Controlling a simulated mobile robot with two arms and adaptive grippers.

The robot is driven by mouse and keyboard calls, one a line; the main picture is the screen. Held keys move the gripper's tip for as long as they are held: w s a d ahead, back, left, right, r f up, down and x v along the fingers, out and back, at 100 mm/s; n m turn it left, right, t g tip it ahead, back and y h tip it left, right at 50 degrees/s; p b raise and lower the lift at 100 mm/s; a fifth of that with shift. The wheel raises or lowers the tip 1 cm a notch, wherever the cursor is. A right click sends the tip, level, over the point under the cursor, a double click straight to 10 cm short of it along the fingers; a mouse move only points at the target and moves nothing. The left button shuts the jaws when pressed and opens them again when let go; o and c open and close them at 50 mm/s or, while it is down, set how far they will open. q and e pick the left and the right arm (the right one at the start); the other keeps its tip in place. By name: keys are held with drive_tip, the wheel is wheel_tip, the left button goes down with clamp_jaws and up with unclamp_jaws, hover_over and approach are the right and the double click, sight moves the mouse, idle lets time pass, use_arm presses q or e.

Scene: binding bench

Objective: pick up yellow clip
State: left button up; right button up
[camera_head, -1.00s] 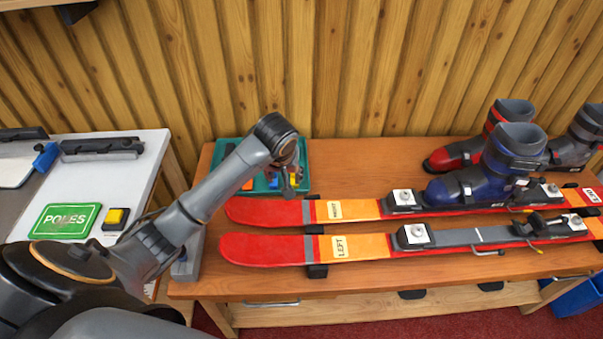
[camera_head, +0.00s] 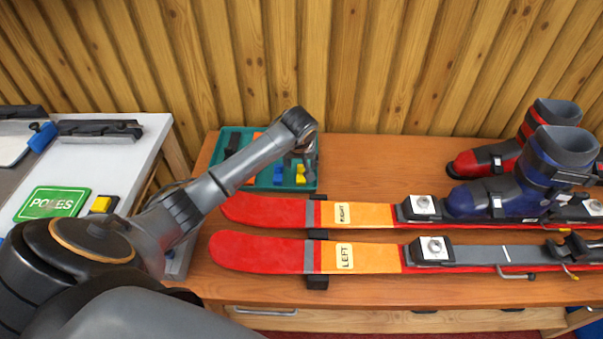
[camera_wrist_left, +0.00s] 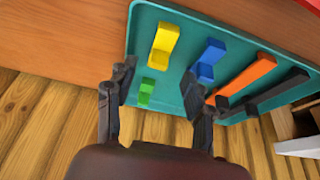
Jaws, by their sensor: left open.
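The yellow clip (camera_head: 301,176) lies in the teal tray (camera_head: 265,184) at the back left of the bench. In the left wrist view the yellow clip (camera_wrist_left: 163,44) lies beyond my fingertips, between a blue clip (camera_wrist_left: 207,59) and the tray's edge. A small green clip (camera_wrist_left: 146,92) lies nearer, between the fingers. My left gripper (camera_wrist_left: 161,86) is open and empty over the tray (camera_wrist_left: 190,30). In the head view its fingers are small and partly hidden by the wrist. My right gripper is in neither view.
An orange bar (camera_wrist_left: 250,76) and a black bar (camera_wrist_left: 277,92) lie in the same tray. Two red-and-orange skis (camera_head: 270,252) lie along the bench, with boots (camera_head: 552,165) at the right. A wooden wall (camera_head: 380,65) stands close behind the tray.

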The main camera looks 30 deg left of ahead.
sight(301, 167)
use_arm(q)
drive_tip(key=x, duration=0.4)
drive_tip(key=shift+w+f, duration=0.2)
drive_tip(key=shift+f, duration=0.05)
drive_tip(key=shift+a+f, duration=0.1)
drive_tip(key=shift+f, duration=0.05)
drive_tip(key=shift+c, duration=0.4)
clamp_jaws()
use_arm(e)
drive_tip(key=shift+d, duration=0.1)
